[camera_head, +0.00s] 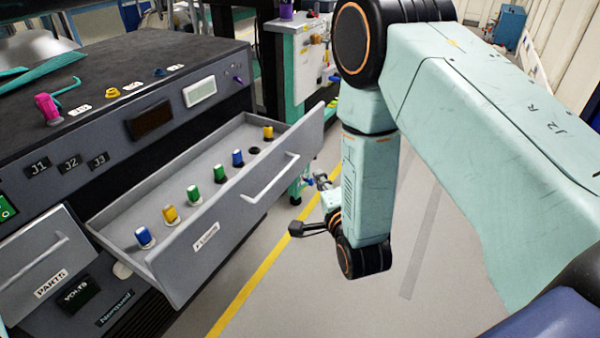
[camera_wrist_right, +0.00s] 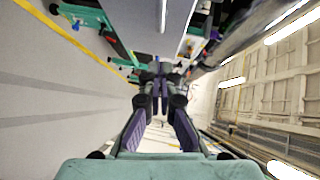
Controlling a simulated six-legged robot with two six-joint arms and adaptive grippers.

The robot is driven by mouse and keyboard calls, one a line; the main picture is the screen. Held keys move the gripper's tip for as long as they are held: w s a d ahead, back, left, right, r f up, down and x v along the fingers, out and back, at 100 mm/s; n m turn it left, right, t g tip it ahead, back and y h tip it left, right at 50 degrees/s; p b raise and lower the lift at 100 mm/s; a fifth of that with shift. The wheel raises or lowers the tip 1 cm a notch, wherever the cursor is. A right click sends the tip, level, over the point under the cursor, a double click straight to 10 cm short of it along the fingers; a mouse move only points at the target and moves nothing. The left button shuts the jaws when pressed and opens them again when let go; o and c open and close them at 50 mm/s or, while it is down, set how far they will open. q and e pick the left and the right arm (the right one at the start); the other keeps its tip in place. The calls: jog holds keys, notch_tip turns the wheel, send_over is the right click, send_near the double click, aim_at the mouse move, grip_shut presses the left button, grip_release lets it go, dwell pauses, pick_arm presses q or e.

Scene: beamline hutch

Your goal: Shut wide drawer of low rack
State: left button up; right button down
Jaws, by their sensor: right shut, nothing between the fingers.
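The wide drawer (camera_head: 190,245) of the low rack (camera_head: 135,70) is pulled well out, with its front toward the aisle. My left gripper is not in view.
A smaller drawer front (camera_head: 45,262) labelled PARTS is at the lower left. A pink object (camera_head: 47,108) and a green tool (camera_head: 40,72) lie on the rack top. A white cabinet (camera_head: 308,60) stands behind. The floor (camera_head: 290,300) in front is clear, with a yellow line.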

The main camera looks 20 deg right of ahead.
aim_at(296, 160)
jog(key=w+a+f+b, duration=0.1)
jog(key=w+a+b, duration=0.1)
jog(key=w, duration=0.4)
jog(key=shift+w+f, duration=0.15)
jog(key=shift+w, duration=0.25)
jog(key=shift+d, duration=0.1)
jog(key=shift+w, duration=0.1)
